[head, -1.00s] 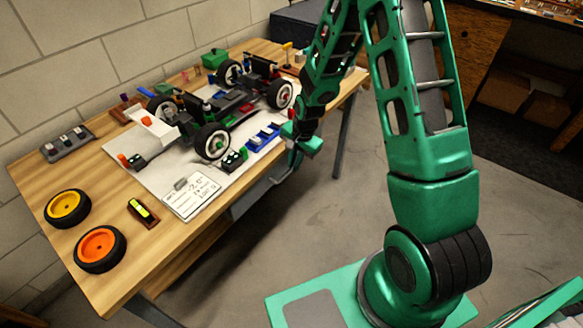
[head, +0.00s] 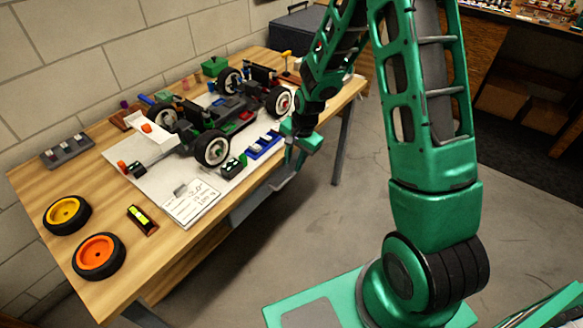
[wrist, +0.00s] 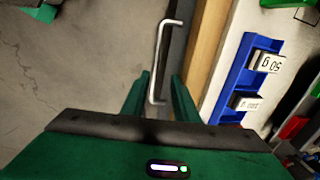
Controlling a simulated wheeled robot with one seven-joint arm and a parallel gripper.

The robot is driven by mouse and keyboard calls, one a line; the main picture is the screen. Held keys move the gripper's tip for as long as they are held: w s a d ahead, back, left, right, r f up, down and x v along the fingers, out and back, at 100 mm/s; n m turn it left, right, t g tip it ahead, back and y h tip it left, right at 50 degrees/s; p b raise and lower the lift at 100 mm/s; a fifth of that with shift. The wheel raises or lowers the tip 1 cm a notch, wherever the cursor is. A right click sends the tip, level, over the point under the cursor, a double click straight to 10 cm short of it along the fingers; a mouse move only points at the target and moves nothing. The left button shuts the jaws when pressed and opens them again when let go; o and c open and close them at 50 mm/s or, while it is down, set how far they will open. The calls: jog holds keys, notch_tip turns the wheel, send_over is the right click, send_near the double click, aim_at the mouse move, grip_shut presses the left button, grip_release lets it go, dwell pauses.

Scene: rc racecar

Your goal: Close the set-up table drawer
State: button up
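The drawer (head: 246,207) is a dark grey unit under the front edge of the wooden set-up table (head: 160,255). Its silver bar handle (wrist: 160,58) stands out from the dark front strip (wrist: 179,50) in the wrist view. I cannot tell how far the drawer is pulled out. My gripper (head: 294,167) is beside the table's front edge, low near the handle. In the wrist view my gripper (wrist: 160,88) has its two green fingers apart, with the handle's near end showing between them. Contact with the handle cannot be told.
An RC car chassis (head: 225,118) stands on a white mat on the table. A blue tray (head: 264,145) with weights sits near the front edge. Two loose wheels, yellow (head: 65,214) and orange (head: 97,256), lie at the left. The floor (head: 330,225) beside the table is clear.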

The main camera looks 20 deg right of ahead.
notch_tip(320, 180, up, 6)
jog(key=s, duration=0.1)
jog(key=shift+d+r, duration=0.25)
jog(key=shift+d, duration=0.1)
jog(key=s+d+r+n+g+h, duration=0.1)
jog(key=s+d+r+n+h, duration=0.15)
jog(key=s+d+r, duration=1)
jog(key=s+r+n, duration=0.1)
jog(key=s+r, duration=0.1)
jog(key=s, duration=0.8)
jog(key=s+r+n+y, duration=0.1)
jog(key=s+r, duration=0.2)
jog(key=s, duration=0.7)
jog(key=shift+s+n+g, duration=0.35)
jog(key=shift+g, duration=0.05)
jog(key=shift+d+r+y, duration=0.1)
jog(key=shift+y, duration=0.15)
